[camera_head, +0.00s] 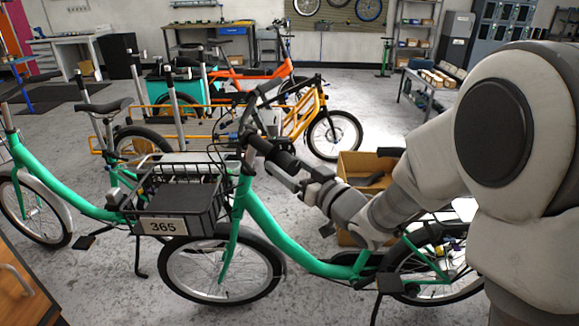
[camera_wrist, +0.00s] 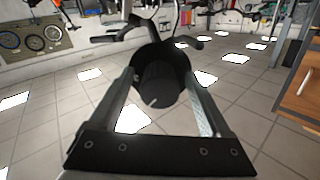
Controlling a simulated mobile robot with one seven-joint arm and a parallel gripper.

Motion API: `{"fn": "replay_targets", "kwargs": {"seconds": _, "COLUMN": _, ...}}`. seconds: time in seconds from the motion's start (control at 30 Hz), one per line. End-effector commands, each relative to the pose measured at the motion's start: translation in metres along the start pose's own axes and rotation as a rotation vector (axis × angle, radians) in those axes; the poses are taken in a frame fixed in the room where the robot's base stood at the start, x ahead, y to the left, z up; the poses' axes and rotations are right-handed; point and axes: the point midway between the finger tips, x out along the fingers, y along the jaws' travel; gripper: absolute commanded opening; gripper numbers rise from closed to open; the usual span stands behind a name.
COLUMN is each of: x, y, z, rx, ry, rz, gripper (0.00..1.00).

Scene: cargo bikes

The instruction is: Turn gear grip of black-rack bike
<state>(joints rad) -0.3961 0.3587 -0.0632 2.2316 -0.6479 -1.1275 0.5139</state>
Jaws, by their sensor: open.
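A teal bike (camera_head: 300,252) with a black wire front rack (camera_head: 205,206) and number plate 365 stands in the foreground. Its handlebar is above and right of the rack. My gripper (camera_head: 280,166) reaches from the right to the near end of this handlebar. In the wrist view, a black cylindrical grip (camera_wrist: 160,88) lies between the two fingers of my gripper (camera_wrist: 160,74), seen nearly end-on. The fingers are apart, one on each side of the grip. I cannot tell whether they touch it. My arm and gripper hide part of the handlebar.
Another teal bike (camera_head: 62,205) stands close by at the left. An orange-yellow cargo bike (camera_head: 296,122) is behind the handlebar. A cardboard box (camera_head: 362,166) is behind my arm. A wooden cabinet (camera_head: 22,288) is at the lower left. Open floor shows at the back middle.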

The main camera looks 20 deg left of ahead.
Motion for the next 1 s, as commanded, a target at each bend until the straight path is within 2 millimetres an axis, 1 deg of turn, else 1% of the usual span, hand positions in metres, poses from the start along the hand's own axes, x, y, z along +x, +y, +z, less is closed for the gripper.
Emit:
{"fn": "replay_targets", "kwargs": {"seconds": 0.07, "x": -0.0002, "y": 0.0000, "z": 0.0001, "rx": 0.000, "ry": 0.000, "rz": 0.000, "gripper": 0.80}}
{"fn": "replay_targets", "kwargs": {"seconds": 0.1, "x": -0.0003, "y": 0.0000, "z": 0.0001, "rx": 0.000, "ry": 0.000, "rz": 0.000, "gripper": 0.72}}
{"fn": "replay_targets", "kwargs": {"seconds": 0.17, "x": -0.0003, "y": 0.0000, "z": 0.0001, "rx": 0.000, "ry": 0.000, "rz": 0.000, "gripper": 0.62}}
{"fn": "replay_targets", "kwargs": {"seconds": 0.3, "x": -0.0004, "y": 0.0000, "z": 0.0001, "rx": 0.000, "ry": 0.000, "rz": 0.000, "gripper": 0.36}}
{"fn": "replay_targets", "kwargs": {"seconds": 0.47, "x": -0.0005, "y": 0.0000, "z": 0.0001, "rx": 0.000, "ry": 0.000, "rz": 0.000, "gripper": 0.08}}
{"fn": "replay_targets", "kwargs": {"seconds": 0.5, "x": -0.0005, "y": 0.0000, "z": 0.0001, "rx": 0.000, "ry": 0.000, "rz": 0.000, "gripper": 0.01}}
{"fn": "replay_targets", "kwargs": {"seconds": 0.77, "x": -0.0006, "y": 0.0004, "z": 0.0016, "rx": -0.021, "ry": 0.000, "rz": 0.000, "gripper": 0.00}}
{"fn": "replay_targets", "kwargs": {"seconds": 1.0, "x": -0.0009, "y": 0.0014, "z": 0.0045, "rx": -0.133, "ry": 0.001, "rz": 0.001, "gripper": 0.00}}
